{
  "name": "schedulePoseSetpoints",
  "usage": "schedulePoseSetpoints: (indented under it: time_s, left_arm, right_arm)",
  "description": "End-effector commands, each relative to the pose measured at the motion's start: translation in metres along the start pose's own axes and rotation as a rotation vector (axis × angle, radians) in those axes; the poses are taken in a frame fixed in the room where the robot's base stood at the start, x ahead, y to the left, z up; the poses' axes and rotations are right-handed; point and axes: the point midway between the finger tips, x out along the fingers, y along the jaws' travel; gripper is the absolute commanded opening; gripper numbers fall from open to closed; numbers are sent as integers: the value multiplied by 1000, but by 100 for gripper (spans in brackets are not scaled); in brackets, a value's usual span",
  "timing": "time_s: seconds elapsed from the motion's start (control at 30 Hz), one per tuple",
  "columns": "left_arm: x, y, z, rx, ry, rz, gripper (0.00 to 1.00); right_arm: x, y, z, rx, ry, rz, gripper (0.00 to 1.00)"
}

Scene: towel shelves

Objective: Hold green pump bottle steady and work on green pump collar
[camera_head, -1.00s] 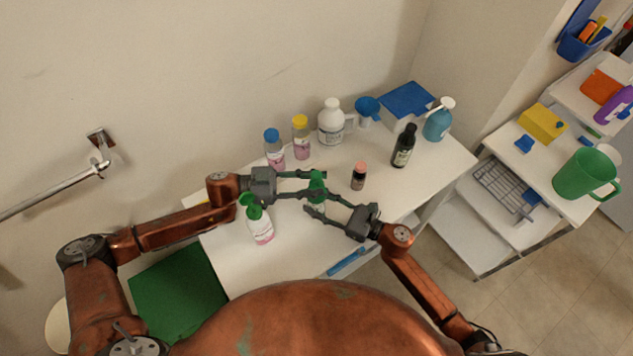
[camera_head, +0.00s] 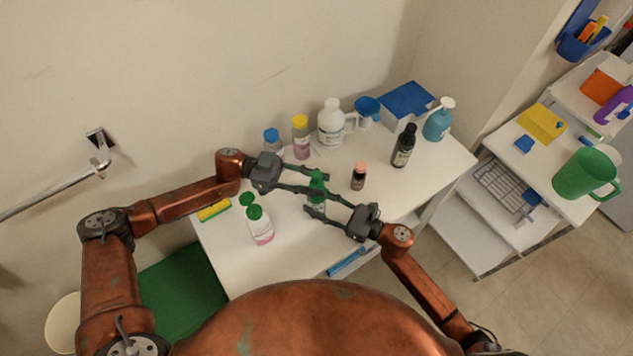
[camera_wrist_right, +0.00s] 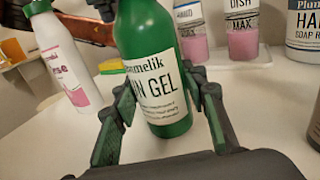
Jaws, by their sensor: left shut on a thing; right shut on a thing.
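The green pump bottle (camera_head: 317,194) stands upright on the white table; its label reads "GEL" in the right wrist view (camera_wrist_right: 157,85). My right gripper (camera_head: 312,208) is shut on its body, with one finger on each side in the right wrist view (camera_wrist_right: 163,105). My left gripper (camera_head: 322,186) reaches in from the left and is shut around the top of the bottle, where the green pump collar (camera_head: 317,177) is. The fingers partly hide the collar, and the right wrist view cuts off the bottle's top.
A white bottle with a green cap (camera_head: 260,230) stands close on the left. A small dark bottle with a pink cap (camera_head: 358,178) is close on the right. Several bottles, including a white jug (camera_head: 331,124), line the back. The table's front middle is clear.

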Motion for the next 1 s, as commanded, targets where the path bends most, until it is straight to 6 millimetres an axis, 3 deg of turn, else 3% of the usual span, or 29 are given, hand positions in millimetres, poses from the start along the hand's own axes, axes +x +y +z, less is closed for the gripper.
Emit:
schedulePoseSetpoints:
  time_s: [0.4,0.9,0.93,1.0]
  left_arm:
    - [0,-1,0,0,-3,188,4]
    - [-1,0,1,-2,-4,212,4]
    - [-1,0,1,-2,-4,212,29]
    - [-1,0,1,-2,-4,212,34]
  right_arm:
    - [0,2,0,0,0,3,5]
    - [0,2,0,-1,0,4,5]
    - [0,2,0,-1,0,4,5]
    - [0,2,0,-1,0,4,5]
